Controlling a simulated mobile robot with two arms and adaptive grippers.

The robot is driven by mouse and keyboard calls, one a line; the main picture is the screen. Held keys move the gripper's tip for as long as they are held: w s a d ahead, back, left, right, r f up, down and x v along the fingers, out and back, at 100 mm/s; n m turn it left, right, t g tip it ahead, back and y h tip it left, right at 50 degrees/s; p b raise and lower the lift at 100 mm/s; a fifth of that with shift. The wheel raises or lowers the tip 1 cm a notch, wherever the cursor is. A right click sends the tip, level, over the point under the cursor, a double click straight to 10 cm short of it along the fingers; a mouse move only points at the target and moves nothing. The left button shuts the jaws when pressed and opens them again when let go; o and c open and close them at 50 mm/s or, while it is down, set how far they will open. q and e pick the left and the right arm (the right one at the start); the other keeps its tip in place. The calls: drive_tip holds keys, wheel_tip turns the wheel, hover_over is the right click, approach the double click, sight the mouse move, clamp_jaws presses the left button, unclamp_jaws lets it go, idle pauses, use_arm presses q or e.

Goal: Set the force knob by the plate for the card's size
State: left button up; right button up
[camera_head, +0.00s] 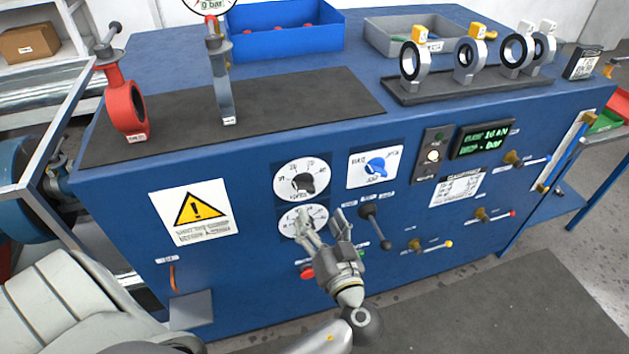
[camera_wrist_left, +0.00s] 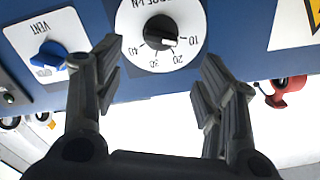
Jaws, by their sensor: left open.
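The force knob (camera_head: 303,182) is black on a white round dial, on the blue bench front. In the left wrist view the knob (camera_wrist_left: 160,32) shows upside down with the marks 10 to 40; its white mark points between 10 and 20. My left gripper (camera_head: 322,216) is open and empty, in front of the lower dial, just below the force dial.
A blue vent knob (camera_head: 376,166) and a black lever (camera_head: 374,223) are right of the dials. A lower dial (camera_head: 290,221) is partly hidden by my gripper. A red valve (camera_head: 127,105) stands on top.

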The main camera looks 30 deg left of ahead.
sight(307, 191)
use_arm(q)
drive_tip(key=p+x, duration=0.3)
drive_tip(key=x, duration=0.6)
drive_tip(key=shift+r, duration=0.1)
drive_tip(key=shift+w+a, duration=0.35)
drive_tip(key=shift+a, duration=0.1)
drive_tip(key=c, duration=1)
